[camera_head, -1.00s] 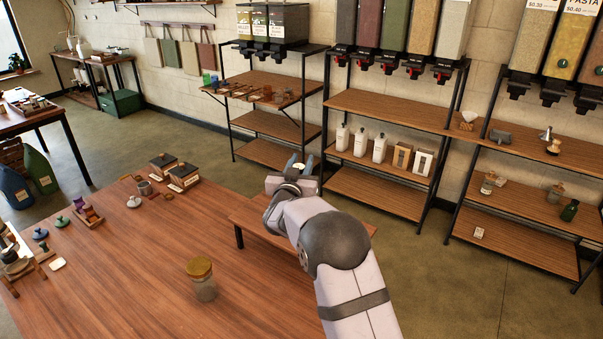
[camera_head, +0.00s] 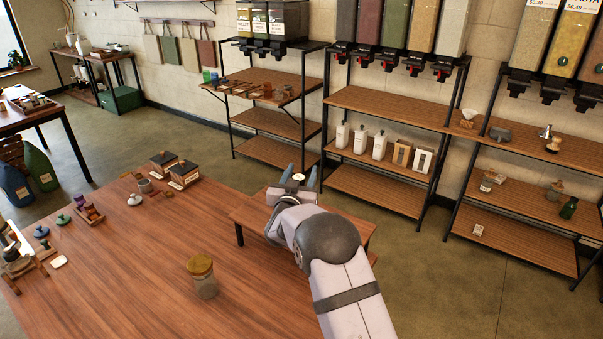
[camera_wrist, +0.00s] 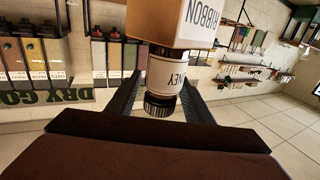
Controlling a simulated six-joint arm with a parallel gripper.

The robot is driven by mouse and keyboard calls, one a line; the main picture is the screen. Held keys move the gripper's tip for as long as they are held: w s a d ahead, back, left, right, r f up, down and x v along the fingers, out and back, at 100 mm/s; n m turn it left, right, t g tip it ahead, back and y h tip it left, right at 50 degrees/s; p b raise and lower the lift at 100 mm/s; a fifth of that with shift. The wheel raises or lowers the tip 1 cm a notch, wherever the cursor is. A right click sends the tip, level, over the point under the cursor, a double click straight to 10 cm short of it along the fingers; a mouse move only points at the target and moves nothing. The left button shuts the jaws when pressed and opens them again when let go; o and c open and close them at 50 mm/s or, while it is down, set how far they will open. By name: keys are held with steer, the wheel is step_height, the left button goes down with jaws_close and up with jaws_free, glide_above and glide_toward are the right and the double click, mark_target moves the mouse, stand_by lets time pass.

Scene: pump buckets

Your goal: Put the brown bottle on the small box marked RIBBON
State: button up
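In the wrist view, which looks upside down, the brown bottle (camera_wrist: 164,77) has a pale label ending in "NEY" and a dark ribbed cap. The small box marked RIBBON (camera_wrist: 199,22) has white and brown faces. It meets the base end of the bottle, so the bottle appears to stand upright on it. My gripper (camera_wrist: 163,82) is open, with a finger on each side of the bottle. A narrow gap shows at the left finger; contact at the right one is unclear. In the head view my gripper (camera_head: 298,179) is over the low bench.
The low bench (camera_head: 355,228) adjoins the large wooden table (camera_head: 130,265). A jar with a yellowish lid (camera_head: 202,277) stands on the table, left of my arm. A shelf rack (camera_head: 375,195) with white bottles and boxes stands behind. The table's middle is mostly clear.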

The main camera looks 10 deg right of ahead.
steer(key=shift+r, duration=0.2)
steer(key=b+v, duration=0.3)
steer(key=v, duration=0.9)
steer(key=shift+b, duration=0.4)
steer(key=s+a+f+n+g+y, duration=0.35)
steer(key=s+f+g+y, duration=0.45)
steer(key=s+f, duration=0.5)
steer(key=s+d+f+g, duration=0.1)
steer(key=s+d+g, duration=0.1)
steer(key=s, duration=0.6)
steer(key=s+d+f+g, duration=0.2)
steer(key=s+g, duration=0.1)
steer(key=s, duration=0.5)
steer(key=s+d+f+g+h, duration=0.1)
steer(key=s+d+g, duration=0.1)
steer(key=s, duration=0.7)
steer(key=shift+d+f+n+g, duration=0.2)
steer(key=shift+d+n+g, duration=0.2)
steer(key=shift+g, duration=0.4)
